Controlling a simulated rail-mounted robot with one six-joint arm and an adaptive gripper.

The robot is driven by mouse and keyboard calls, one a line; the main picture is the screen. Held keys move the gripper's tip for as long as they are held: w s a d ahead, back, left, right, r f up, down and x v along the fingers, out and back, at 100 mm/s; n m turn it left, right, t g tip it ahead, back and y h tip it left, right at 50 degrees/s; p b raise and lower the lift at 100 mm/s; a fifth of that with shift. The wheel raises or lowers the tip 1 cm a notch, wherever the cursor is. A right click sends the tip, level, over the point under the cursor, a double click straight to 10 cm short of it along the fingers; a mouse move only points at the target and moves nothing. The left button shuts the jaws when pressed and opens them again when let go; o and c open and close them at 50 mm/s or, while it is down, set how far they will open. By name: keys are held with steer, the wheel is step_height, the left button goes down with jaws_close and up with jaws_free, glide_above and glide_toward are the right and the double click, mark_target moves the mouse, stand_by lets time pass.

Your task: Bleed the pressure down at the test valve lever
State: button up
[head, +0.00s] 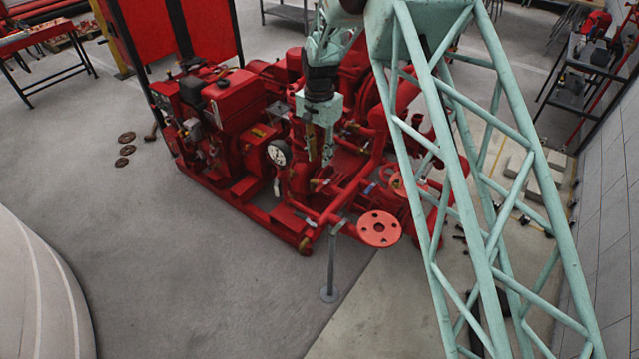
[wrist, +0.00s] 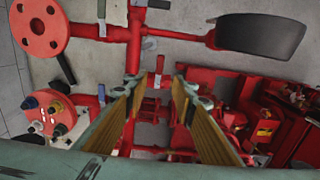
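My gripper (wrist: 161,84) reaches down over the red pump pipework in the wrist view. Its two fingers stand apart with a gap between the tips, and nothing is held. A small red and dark lever-like part (wrist: 158,66) shows just beyond this gap; I cannot tell for sure if it is the test valve lever. In the head view my gripper (head: 320,150) hangs above the red pumpset (head: 230,115), beside a round white-faced gauge (head: 279,152). No lever there can be made out clearly, and the arm hides part of the pipework.
A red round flange (head: 379,228) sits at the pipe end; it also shows in the wrist view (wrist: 41,28). A grey support post (head: 330,270) stands below the pipes. Pipes and valves crowd the gripper. The grey floor (head: 200,270) in front is clear.

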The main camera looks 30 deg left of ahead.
mark_target(319, 188)
steer(key=shift+f, duration=0.2)
steer(key=shift+f+p, duration=0.8)
steer(key=shift+f, duration=5.9)
jaws_close()
